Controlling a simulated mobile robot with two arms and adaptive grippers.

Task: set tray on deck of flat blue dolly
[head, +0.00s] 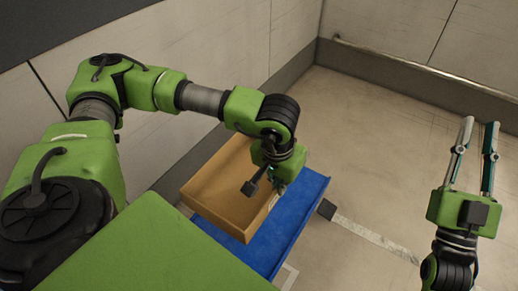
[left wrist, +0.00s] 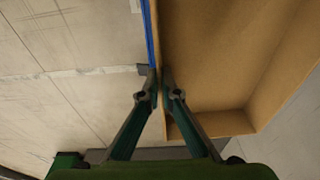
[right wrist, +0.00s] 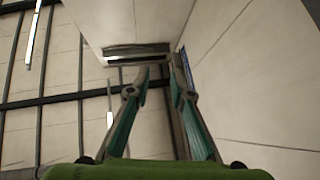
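The tray (head: 215,213) is an open tan-brown box; its inside fills the upper right of the left wrist view (left wrist: 220,60). The flat blue dolly (head: 290,235) shows below and to the right of the tray. The tray overlaps the dolly's left part in the head view; I cannot tell whether it touches the deck. My left gripper (head: 277,192) is at the tray's right wall, its fingertips (left wrist: 160,88) closed on either side of that wall. My right gripper (head: 478,135) is away to the right, empty, its fingers apart.
A pale wall with a dark base strip (head: 195,160) runs close behind the tray on the left. A metal rail (head: 430,68) runs along the far wall. The floor (head: 390,150) between the dolly and my right gripper is clear, with a pale stripe (head: 375,238) on it.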

